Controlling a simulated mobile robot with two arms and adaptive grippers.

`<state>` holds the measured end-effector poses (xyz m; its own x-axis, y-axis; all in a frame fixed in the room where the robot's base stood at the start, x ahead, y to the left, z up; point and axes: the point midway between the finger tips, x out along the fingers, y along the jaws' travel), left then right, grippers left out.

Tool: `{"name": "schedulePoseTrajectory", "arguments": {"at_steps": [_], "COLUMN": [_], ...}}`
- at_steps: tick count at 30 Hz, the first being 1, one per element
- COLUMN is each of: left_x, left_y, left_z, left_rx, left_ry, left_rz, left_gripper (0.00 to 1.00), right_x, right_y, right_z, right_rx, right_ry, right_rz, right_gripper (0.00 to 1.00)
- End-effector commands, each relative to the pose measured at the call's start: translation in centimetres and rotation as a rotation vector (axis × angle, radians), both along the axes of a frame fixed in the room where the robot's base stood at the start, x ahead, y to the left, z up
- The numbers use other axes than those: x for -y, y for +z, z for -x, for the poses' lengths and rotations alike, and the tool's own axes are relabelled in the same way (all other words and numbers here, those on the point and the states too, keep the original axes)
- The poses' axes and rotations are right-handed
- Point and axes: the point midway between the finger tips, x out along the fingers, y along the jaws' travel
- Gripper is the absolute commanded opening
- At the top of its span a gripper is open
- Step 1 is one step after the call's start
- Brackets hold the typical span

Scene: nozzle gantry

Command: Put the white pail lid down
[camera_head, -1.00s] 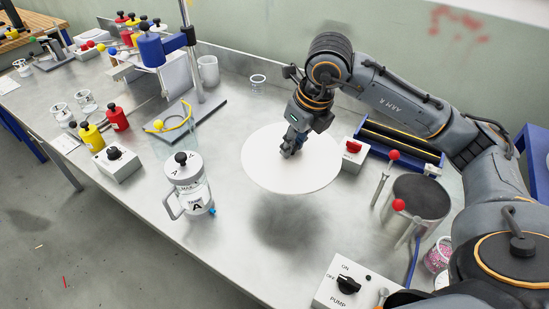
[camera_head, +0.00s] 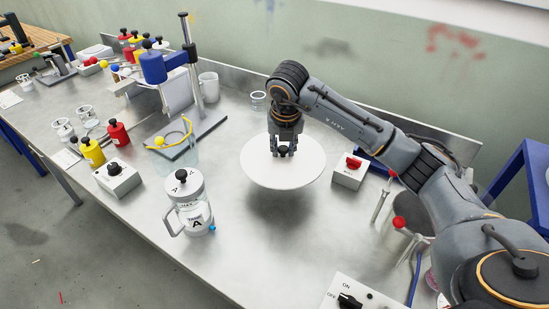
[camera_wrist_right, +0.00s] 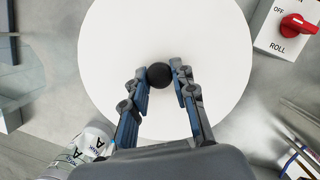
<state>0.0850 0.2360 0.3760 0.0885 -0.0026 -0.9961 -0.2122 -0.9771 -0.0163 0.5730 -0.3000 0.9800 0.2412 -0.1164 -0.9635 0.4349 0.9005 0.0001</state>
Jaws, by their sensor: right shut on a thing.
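The white pail lid (camera_head: 258,172) is a flat round disc with a black ball knob. My right gripper (camera_head: 283,152) is above it, shut on the knob. A shadow on the steel bench below suggests the lid is held above the surface. In the right wrist view the lid (camera_wrist_right: 115,55) fills the middle, and the fingers of my right gripper (camera_wrist_right: 162,84) sit on both sides of the black knob (camera_wrist_right: 159,75). My left gripper is not in view.
A clear jug marked A (camera_head: 192,208) stands left of the lid. A roll switch box (camera_head: 349,172) with a red knob is close on the right. A clamp stand (camera_head: 185,140) and small glass (camera_head: 258,100) are behind. Bare bench (camera_head: 275,245) lies in front.

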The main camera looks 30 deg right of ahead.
Motion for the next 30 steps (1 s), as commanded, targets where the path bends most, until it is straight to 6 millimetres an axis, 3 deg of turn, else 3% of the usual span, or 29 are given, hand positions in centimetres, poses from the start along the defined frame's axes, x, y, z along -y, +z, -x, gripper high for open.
{"name": "schedulePoseTrajectory", "arguments": {"at_steps": [6, 14, 21, 30], "left_x": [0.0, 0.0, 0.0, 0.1], "left_y": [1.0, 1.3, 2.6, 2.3], "left_z": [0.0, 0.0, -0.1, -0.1], "left_rx": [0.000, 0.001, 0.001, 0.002], "left_ry": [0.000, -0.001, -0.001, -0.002], "left_rz": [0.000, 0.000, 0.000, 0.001], "left_gripper": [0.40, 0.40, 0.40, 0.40], "right_x": [-0.2, -0.2, -0.2, -0.2], "right_y": [-3.9, -5.8, -8.5, -8.9], "right_z": [-3.0, -4.5, -4.5, -4.5], "right_rx": [-0.004, -0.003, -0.001, 0.000], "right_ry": [0.001, 0.001, 0.002, 0.002], "right_rz": [-0.001, 0.000, 0.000, 0.000], "right_gripper": [0.00, 0.00, 0.00, 0.00]}}
